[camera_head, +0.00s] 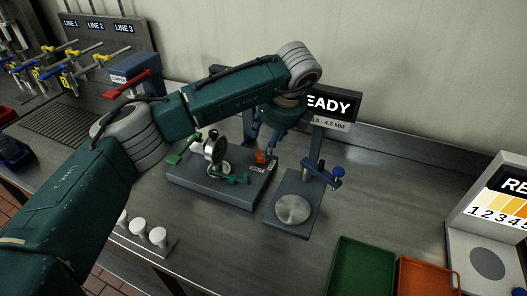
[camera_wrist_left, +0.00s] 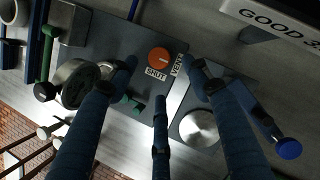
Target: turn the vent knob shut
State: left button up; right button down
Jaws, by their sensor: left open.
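The orange vent knob (camera_head: 262,157) sits on the dark grey valve block (camera_head: 214,189) in the head view. In the left wrist view the round knob (camera_wrist_left: 160,56) shows whole, with a SHUT label (camera_wrist_left: 156,74) below it and a VENT label (camera_wrist_left: 177,65) at its lower right. Its pointer direction is too small to tell for sure. My left gripper (camera_head: 266,136) is open and empty, just above the knob. In the left wrist view its blue fingers (camera_wrist_left: 160,80) are spread around the knob's side of the block, apart from it. My right gripper is not in view.
A round metal valve body (camera_head: 214,152) and green handles (camera_head: 232,179) share the block. A gauge stand (camera_head: 292,208) with a blue knob (camera_head: 338,172) stands close on the right. A green tray (camera_head: 361,270) and an orange tray (camera_head: 428,278) lie at front right. White cylinders (camera_head: 140,227) stand front left.

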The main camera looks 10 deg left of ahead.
aim_at(262, 155)
pick_arm(q)
jog(key=p+x, duration=0.2)
jog(key=x, duration=0.5)
jog(key=shift+s, duration=0.1)
jog(key=shift+a+f, duration=0.15)
jog(key=shift+f, duration=0.25)
jog(key=c, duration=1.1)
